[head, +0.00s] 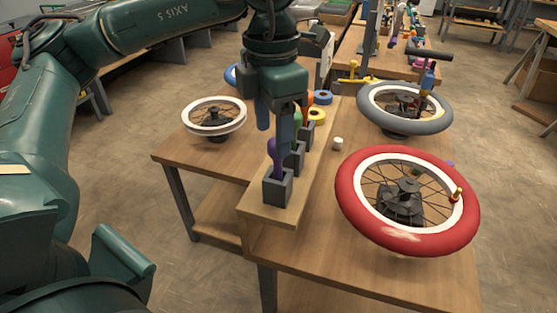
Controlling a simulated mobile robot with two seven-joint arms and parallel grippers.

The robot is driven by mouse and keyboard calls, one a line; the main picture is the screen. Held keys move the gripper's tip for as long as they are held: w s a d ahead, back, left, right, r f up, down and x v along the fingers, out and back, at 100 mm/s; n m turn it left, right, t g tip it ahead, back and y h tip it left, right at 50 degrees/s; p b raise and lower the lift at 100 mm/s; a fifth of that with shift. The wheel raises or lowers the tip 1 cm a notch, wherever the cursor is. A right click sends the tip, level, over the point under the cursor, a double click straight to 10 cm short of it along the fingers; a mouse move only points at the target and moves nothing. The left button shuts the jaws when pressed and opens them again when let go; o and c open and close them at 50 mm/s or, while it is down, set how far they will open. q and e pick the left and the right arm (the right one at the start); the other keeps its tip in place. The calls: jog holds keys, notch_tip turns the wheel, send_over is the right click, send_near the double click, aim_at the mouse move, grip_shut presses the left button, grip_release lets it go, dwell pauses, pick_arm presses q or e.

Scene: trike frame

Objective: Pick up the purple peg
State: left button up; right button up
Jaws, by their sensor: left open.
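The purple peg (272,151) stands upright in a dark grey square holder (277,188), at the near end of a raised wooden strip. My left gripper (273,126) points down from above, close over the top of the peg. Its two blue-grey fingers are apart, and the peg's top shows just below and between them in the picture. I cannot tell whether a finger touches the peg. The right gripper is not in view.
Behind the purple peg, a green peg (297,119) and an orange one (307,97) stand in line, partly hidden by my gripper. A red-tyred wheel (352,200), a grey-tyred wheel (436,122) and a small white wheel (213,105) lie around. A white cap (338,143) sits nearby.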

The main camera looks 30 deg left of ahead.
aim_at(278, 171)
pick_arm(q)
jog(key=f, duration=0.5)
jog(key=shift+w+d+f, duration=0.2)
jog(key=shift+w+f, duration=0.15)
jog(key=shift+w, duration=0.05)
jog(key=c, duration=1.1)
